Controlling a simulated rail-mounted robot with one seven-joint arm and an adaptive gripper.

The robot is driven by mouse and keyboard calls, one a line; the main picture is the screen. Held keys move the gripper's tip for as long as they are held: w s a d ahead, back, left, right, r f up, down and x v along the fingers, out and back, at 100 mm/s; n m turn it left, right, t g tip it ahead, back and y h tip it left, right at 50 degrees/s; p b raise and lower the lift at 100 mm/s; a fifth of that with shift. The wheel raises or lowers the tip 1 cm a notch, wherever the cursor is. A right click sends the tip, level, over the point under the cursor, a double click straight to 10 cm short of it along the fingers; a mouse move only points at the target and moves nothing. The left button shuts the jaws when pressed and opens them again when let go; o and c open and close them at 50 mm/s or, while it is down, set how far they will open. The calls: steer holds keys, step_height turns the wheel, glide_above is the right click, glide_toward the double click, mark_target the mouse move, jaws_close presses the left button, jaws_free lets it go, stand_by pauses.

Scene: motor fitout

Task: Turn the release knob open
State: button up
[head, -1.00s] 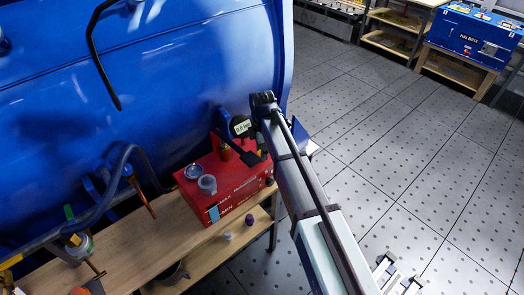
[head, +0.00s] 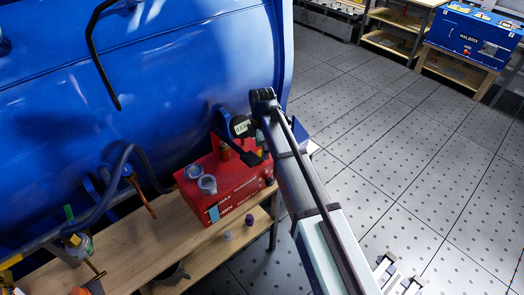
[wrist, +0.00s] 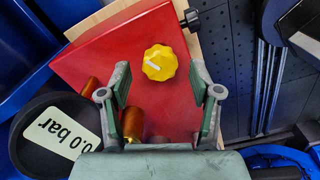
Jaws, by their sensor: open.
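A yellow lobed knob (wrist: 160,63) with a white pointer mark sits on the face of a red box (wrist: 95,52). The mark points up and to the left in the wrist view. My gripper (wrist: 160,70) is open, with one finger on each side of the knob and clear gaps to it. In the head view the red box (head: 222,186) stands on a wooden bench under the end of my arm. The yellow knob cannot be made out there, and my fingers are not clearly seen. A black knob (wrist: 190,19) sticks out from the box's edge.
A gauge reading 0.0 bar (wrist: 65,135) and a brass fitting (wrist: 133,123) are close to my left finger. The tiled floor at right is open.

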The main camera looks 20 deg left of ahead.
step_height(320, 180, up, 11)
steer(key=shift+f, duration=0.2)
stand_by(0.6)
steer(key=s+d+f+m, duration=0.4)
steer(key=d+f+m, duration=0.25)
steer(key=f, duration=0.45)
steer(key=s+d+f+m+g, duration=0.1)
steer(key=s+d+f+m, duration=0.3)
steer(key=d+f+m, duration=0.5)
steer(key=s+d+f+m, duration=0.35)
steer(key=d+f, duration=0.35)
steer(key=f, duration=0.6)
steer(key=s+d+f+m+g, duration=0.2)
steer(key=s+d+f, duration=0.2)
steer(key=s, duration=0.6)
steer(key=s+d+f+m+g, duration=0.2)
steer(key=s+d+f, duration=0.3)
steer(key=s, duration=0.6)
steer(key=s+d+f+m+g, duration=0.1)
steer(key=s+d+f+m, duration=0.1)
steer(key=s+d+f, duration=0.3)
steer(key=s+d, duration=0.3)
steer(key=s, duration=0.3)
steer(key=shift+s+d+g, duration=0.2)
steer(key=shift+d+g, duration=0.1)
steer(key=shift+g, duration=0.1)
